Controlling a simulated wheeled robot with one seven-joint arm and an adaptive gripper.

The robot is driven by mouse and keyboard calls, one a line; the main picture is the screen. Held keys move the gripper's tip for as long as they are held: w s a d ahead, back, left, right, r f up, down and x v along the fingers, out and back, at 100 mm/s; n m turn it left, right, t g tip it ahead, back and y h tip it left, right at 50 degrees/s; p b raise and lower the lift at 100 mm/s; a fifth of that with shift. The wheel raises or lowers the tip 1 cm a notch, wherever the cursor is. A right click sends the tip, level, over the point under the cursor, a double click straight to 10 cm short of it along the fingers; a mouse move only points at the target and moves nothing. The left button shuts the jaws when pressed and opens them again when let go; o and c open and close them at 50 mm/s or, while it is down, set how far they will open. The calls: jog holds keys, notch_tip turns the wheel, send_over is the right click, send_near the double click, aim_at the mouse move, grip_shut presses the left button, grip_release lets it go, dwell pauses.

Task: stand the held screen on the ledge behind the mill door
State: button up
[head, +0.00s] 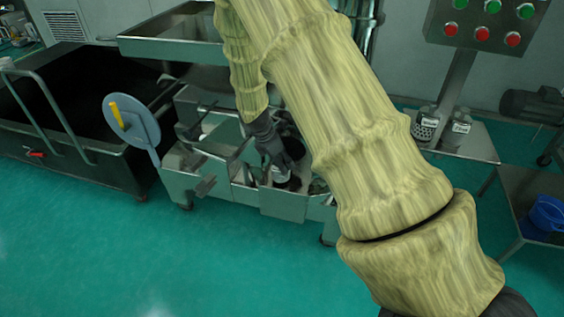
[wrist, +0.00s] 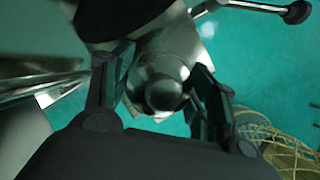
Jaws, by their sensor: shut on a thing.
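My gripper (head: 277,158) reaches down into the steel machine's open front in the head view. In the wrist view its two dark fingers stand on either side of the held screen (wrist: 158,62), a shiny metal cylinder with a dark round knob, and are shut on it. In the head view only a small pale part of the screen (head: 281,175) shows below the fingers. The mill door (head: 143,128), a grey-blue disc with a yellow handle, stands swung open to the left. I cannot make out the ledge clearly; my arm and the machine's metal parts crowd that area.
A steel tray (head: 175,50) overhangs the machine. A large dark bin (head: 70,150) with a rail stands left. Two labelled metal canisters (head: 425,126) sit on a side shelf under the button panel (head: 487,25). A blue bucket (head: 545,214) is far right. Green floor in front is clear.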

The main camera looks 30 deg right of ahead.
jog(key=shift+w+d+f, duration=0.25)
jog(key=shift+d+f, duration=0.1)
jog(key=shift+f, duration=0.2)
jog(key=shift+f, duration=0.1)
jog(key=o, duration=1.3)
jog(key=shift+c, duration=0.2)
